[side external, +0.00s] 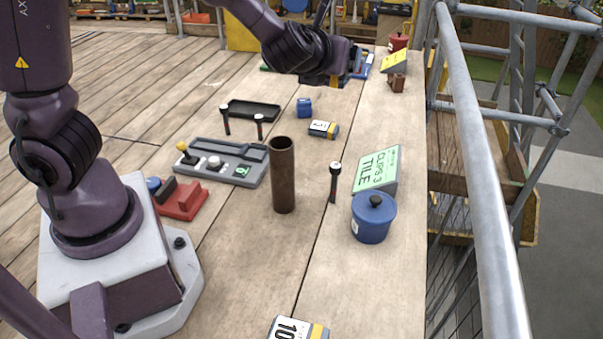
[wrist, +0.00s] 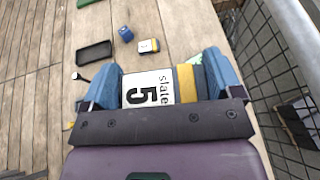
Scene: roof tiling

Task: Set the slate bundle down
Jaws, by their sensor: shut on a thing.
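My gripper (wrist: 160,76) is shut on a slate bundle (wrist: 149,88) with a white label reading "slate 5" and a yellow stripe. The bundle sits between the two blue fingers in the wrist view. In the side external view my gripper (side external: 335,79) is over the far part of the plank deck, partly hidden by my own wrist. The held bundle is mostly hidden there, and I cannot tell whether it touches the deck or anything beneath it.
A dark tray (side external: 253,109), a blue block (side external: 304,107) and a small labelled block (side external: 323,129) lie nearer. A metal railing (side external: 480,170) runs along the right.

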